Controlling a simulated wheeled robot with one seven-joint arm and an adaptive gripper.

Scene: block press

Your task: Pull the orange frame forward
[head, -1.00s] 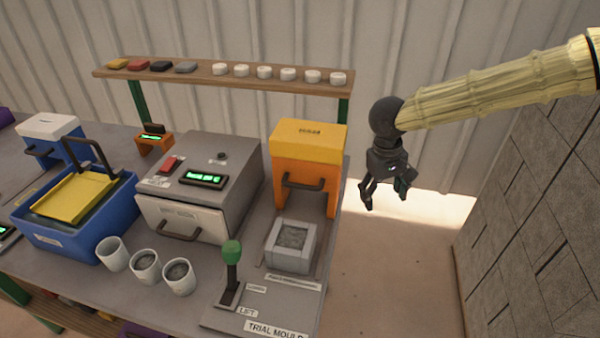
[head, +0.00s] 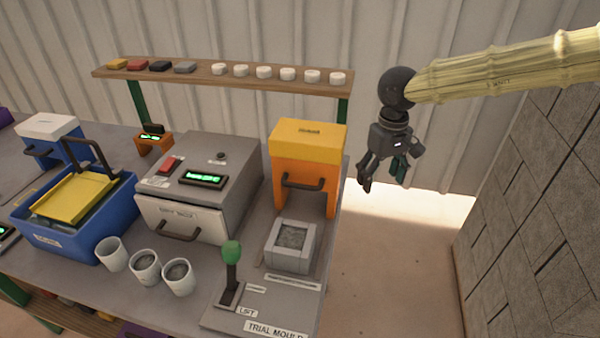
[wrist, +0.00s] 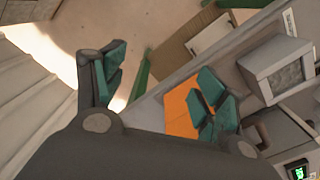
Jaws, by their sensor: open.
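The orange frame (head: 307,186) stands upright at the right end of the bench, with a yellow top (head: 309,137) and a dark handle (head: 303,184) on its front. In the wrist view its orange side (wrist: 180,112) shows partly behind a finger. A grey mould (head: 291,246) with grey fill sits just in front of it. My gripper (head: 383,180) is open and empty, in the air to the right of the frame, beyond the bench's right edge. It touches nothing.
A grey box with a green display (head: 203,179) is left of the frame. A shelf (head: 230,78) runs behind. A block wall (head: 535,215) bounds the right; floor between is clear.

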